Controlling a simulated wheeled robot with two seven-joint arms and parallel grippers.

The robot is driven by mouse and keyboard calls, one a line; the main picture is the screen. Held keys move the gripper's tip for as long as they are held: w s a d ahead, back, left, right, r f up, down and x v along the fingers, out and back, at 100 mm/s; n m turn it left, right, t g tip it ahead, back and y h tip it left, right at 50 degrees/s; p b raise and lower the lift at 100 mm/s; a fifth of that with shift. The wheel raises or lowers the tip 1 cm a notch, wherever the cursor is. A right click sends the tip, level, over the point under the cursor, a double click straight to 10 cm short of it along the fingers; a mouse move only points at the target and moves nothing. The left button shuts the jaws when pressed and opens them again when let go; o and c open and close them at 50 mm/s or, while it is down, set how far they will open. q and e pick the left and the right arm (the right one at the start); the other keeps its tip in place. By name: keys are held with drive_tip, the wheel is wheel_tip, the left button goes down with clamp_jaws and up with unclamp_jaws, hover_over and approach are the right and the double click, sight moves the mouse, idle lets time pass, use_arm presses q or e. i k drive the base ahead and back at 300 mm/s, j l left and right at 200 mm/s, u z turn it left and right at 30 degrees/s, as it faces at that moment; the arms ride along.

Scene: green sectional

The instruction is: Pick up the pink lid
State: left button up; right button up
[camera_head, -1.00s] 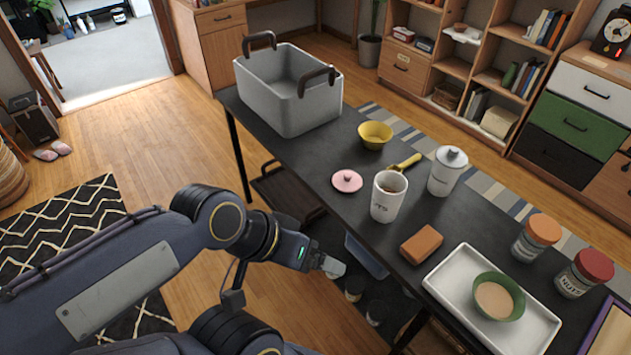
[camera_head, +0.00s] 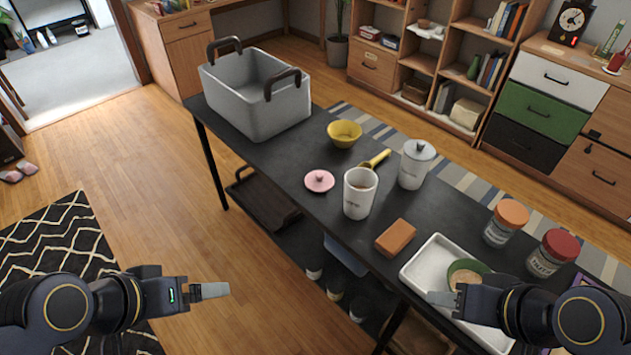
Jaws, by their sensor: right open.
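The pink lid (camera_head: 319,181) is a small round disc with a knob. It lies flat on the black table (camera_head: 290,160), left of an open white canister (camera_head: 360,193). My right gripper (camera_head: 437,299) is open and empty over the near side of the white tray, well to the right of and nearer than the lid. My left gripper (camera_head: 215,290) is off the table's near side, over the floor, apart from everything; its jaw gap cannot be made out.
Near the lid are a yellow bowl (camera_head: 344,133), a yellow scoop (camera_head: 375,160) and a lidded white canister (camera_head: 415,164). A grey bin (camera_head: 262,103) stands at the far left. A brown block (camera_head: 396,238), the white tray (camera_head: 418,269) with a green bowl (camera_head: 462,268), and jars (camera_head: 506,223) are to the right.

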sight(318, 180)
drive_tip(key=i+j+z, duration=0.15)
drive_tip(key=z, duration=0.3)
drive_tip(key=i+j+z, duration=0.3)
drive_tip(key=z, duration=0.15)
drive_tip(key=i+j+z, duration=0.2)
drive_tip(key=j+z, duration=0.25)
drive_tip(key=l, duration=0.1)
